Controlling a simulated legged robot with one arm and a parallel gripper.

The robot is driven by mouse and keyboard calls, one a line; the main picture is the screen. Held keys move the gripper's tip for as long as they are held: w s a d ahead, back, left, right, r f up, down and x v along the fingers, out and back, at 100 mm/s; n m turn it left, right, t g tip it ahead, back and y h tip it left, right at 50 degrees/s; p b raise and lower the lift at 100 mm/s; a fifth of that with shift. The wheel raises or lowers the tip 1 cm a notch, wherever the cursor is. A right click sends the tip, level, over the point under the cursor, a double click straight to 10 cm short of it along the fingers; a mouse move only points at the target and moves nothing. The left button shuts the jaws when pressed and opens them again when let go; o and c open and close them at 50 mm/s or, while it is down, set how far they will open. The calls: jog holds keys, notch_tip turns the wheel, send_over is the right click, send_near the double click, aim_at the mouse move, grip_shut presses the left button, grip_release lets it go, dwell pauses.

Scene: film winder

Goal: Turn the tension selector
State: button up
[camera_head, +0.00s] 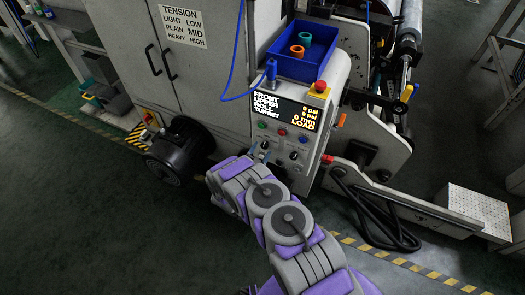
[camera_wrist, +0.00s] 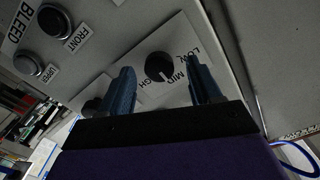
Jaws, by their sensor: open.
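The tension selector (camera_wrist: 158,66) is a round black knob on a pale plate marked LOW, MID and HIGH in the wrist view. A short white mark shows on its lower edge, on the MID/HIGH side; its exact setting is hard to tell. My gripper (camera_wrist: 160,66) is open, with one blue-grey finger on each side of the knob in the picture. I cannot tell whether either finger touches it. The left finger covers part of the plate. In the head view my gripper (camera_head: 260,151) is at the left part of the console's lower control panel, hiding some of it.
The console display (camera_head: 285,112) sits above several coloured buttons and another black knob (camera_head: 293,155). A blue tray (camera_head: 302,50) with two rings stands on top. A red emergency button (camera_head: 319,88) is nearby. A black motor (camera_head: 178,152) is at left. BLEED buttons (camera_wrist: 54,21) show in the wrist view.

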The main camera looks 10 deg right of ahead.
jog(key=shift+w+d, duration=0.35)
jog(key=shift+w, duration=0.3)
jog(key=shift+w+d, duration=0.15)
jog(key=shift+d, duration=0.35)
jog(key=shift+a, duration=0.25)
jog(key=c, duration=1)
